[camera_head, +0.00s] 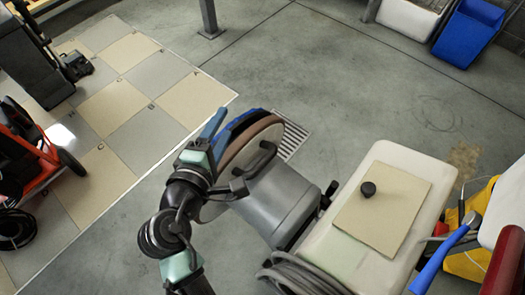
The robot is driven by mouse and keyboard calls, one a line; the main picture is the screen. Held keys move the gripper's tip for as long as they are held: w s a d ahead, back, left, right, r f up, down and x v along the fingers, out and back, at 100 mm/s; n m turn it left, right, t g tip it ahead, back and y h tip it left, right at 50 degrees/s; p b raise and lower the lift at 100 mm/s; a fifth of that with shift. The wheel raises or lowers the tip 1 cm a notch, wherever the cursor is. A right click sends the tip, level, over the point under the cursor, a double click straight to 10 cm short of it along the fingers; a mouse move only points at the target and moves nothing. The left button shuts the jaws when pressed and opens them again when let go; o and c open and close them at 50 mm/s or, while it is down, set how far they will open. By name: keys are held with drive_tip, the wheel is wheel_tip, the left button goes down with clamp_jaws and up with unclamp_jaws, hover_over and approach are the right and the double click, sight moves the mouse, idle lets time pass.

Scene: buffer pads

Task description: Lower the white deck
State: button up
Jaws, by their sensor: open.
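The white deck (395,153) is a long, rounded slab in the lower right of the head view. A beige board with a black knob covers much of its top. Its lower end runs towards the bottom edge of the picture, where grey hoses pass close by. From this one view I cannot tell its height or tilt. My gripper (225,120), with blue finger parts, is left of the deck, clear of it, by a round brown-edged disc. It looks open. The disc and wrist overlap in the view, so I cannot tell whether the fingers touch the disc.
A grey drum-shaped machine body (275,205) stands between my gripper and the deck. The beige board (385,215) carries the black knob (368,188). A blue-handled tool (445,255) and yellow item (480,215) crowd the right. An orange cart (30,155) stands left. Upper-middle floor is clear.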

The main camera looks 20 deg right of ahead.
sight(264, 162)
drive_tip(key=s+f+n+g+h+b, duration=0.25)
drive_tip(key=s+f+n, duration=0.45)
drive_tip(key=f, duration=0.8)
drive_tip(key=shift+m+t, duration=0.25)
drive_tip(key=shift+m, duration=0.15)
drive_tip(key=b+x, duration=0.1)
drive_tip(key=x, duration=0.7)
drive_tip(key=s+d+b+x, duration=0.1)
drive_tip(key=x, duration=0.3)
drive_tip(key=shift+f+b, duration=0.25)
drive_tip(key=shift+b, duration=0.05)
drive_tip(key=shift+c, duration=0.2)
clamp_jaws()
